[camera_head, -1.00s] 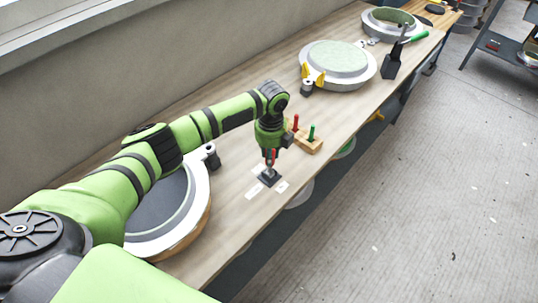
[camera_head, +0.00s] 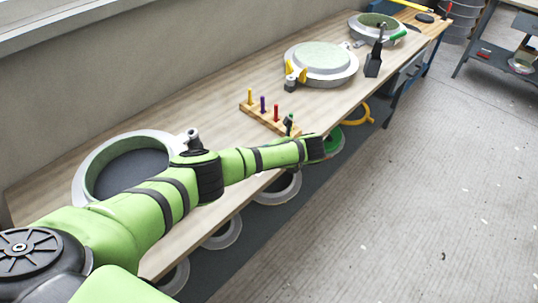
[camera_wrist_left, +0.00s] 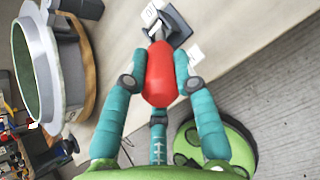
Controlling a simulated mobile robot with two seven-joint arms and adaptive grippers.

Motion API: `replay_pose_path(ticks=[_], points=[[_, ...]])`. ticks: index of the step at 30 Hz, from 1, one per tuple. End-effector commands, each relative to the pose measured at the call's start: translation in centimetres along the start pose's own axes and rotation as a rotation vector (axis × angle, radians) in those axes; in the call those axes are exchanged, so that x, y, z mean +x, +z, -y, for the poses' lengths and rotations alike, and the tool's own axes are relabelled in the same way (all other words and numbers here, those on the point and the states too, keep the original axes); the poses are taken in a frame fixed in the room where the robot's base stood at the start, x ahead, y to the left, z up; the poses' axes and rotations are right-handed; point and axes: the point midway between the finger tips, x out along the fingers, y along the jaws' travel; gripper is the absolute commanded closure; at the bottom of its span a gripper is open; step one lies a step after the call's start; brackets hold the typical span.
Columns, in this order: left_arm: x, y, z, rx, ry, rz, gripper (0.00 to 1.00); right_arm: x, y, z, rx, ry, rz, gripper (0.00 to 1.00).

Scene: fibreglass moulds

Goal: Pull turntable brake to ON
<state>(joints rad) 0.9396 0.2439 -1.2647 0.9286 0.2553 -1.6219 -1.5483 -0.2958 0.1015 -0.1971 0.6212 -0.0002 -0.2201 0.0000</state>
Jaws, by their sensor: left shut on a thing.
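The turntable brake is a lever with a red handle (camera_wrist_left: 158,72) on a dark base plate (camera_wrist_left: 178,27) in the left wrist view. White labels (camera_wrist_left: 196,56) lie beside the plate; I cannot read their text reliably. My left gripper (camera_wrist_left: 160,84) is shut around the red handle, one teal finger on each side. The turntable (camera_head: 88,180), a pale round ring with a dark face, is at the left of the bench, partly behind my arm. My right gripper is not in view.
A wooden peg rack (camera_head: 262,119) with coloured pegs stands just beyond my arm. Further back are round moulds (camera_head: 345,80) and a dark upright tool (camera_head: 374,66). Rings (camera_head: 222,232) sit on the shelf below. The floor (camera_head: 430,200) at the right is open.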

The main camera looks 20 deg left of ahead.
Motion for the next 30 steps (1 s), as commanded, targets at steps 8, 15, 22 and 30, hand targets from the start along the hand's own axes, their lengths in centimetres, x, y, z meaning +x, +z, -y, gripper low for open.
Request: replay_pose_path(ticks=[8,15,22,30], points=[[0.1,-1.5,0.9,0.002,0.038,0.119,1.00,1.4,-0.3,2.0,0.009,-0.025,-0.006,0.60],[0.2,-1.8,1.0,0.001,0.056,0.160,1.00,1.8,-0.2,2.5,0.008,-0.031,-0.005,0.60],[0.2,-1.8,0.9,0.001,0.059,0.166,1.00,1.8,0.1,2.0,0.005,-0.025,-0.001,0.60],[0.2,-1.8,0.9,0.002,0.059,0.164,0.48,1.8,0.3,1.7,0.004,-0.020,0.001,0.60]])
